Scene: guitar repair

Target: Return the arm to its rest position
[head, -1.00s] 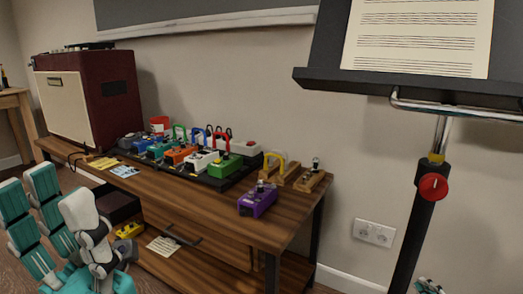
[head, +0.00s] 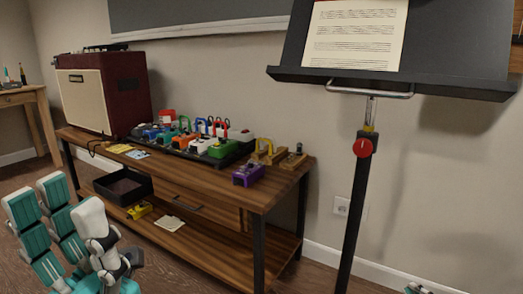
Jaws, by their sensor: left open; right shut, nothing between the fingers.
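My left gripper (head: 62,203) is at the lower left, in front of the wooden bench, with its teal-padded fingers pointing up and spread apart. It is open, and nothing shows between the fingers. Of my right gripper (head: 416,288) only a small teal and dark tip shows at the bottom edge, right of the music stand's pole. It holds nothing that I can see, and the rest of that arm is out of frame.
The wooden bench (head: 240,187) carries a dark red amplifier (head: 118,90), several coloured pedals and a purple pedal (head: 249,174). A black tray (head: 122,187) and a yellow pedal (head: 140,210) are on its lower shelf. A music stand (head: 356,200) stands at right.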

